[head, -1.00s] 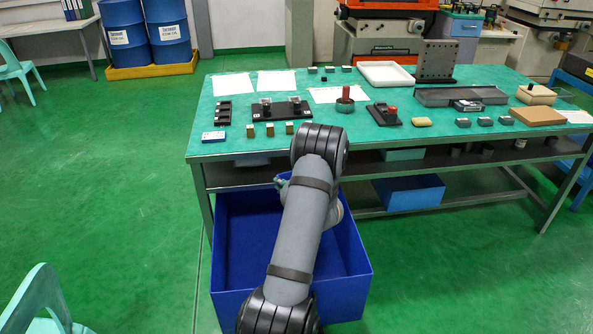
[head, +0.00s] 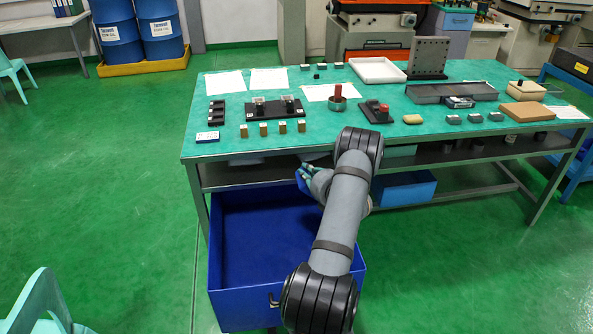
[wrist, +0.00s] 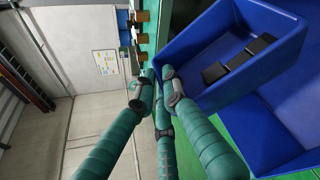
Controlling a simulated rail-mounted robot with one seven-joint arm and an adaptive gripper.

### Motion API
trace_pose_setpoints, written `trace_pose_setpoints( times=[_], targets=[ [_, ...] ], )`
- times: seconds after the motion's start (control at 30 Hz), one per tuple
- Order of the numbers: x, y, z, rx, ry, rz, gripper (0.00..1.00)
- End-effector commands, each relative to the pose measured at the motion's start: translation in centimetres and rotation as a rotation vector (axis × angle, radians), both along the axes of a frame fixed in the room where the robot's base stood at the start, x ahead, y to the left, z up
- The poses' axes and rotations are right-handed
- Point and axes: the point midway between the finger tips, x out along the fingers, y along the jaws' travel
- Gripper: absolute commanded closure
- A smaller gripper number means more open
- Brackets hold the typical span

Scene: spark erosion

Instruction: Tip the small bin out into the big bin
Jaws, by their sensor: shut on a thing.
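The small bin (wrist: 215,45) is blue and open, and shows in the upper right of the wrist view. My gripper (wrist: 155,88), with teal fingers, is shut on the small bin's near rim. In the head view my gripper (head: 308,174) is mostly hidden behind my arm, with only a little blue of the small bin showing there. The big bin (head: 235,298) is a deep blue box in front of the table. My gripper is above its back right part. The visible inside of the big bin looks empty.
The green-topped table (head: 225,175) stands right behind the big bin and carries several small blocks, fixtures and papers. A teal chair (head: 45,300) is at the front left.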

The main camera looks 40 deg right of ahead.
Motion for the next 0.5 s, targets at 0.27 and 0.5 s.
trace_pose_setpoints(
  times=[0.27, 0.5],
  targets=[
    [-1.8, -3.1, -2.0, 0.366, -0.215, 0.001, 1.0],
    [-2.8, -4.9, -2.9, 0.642, -0.374, 0.002, 1.0]
  ],
)
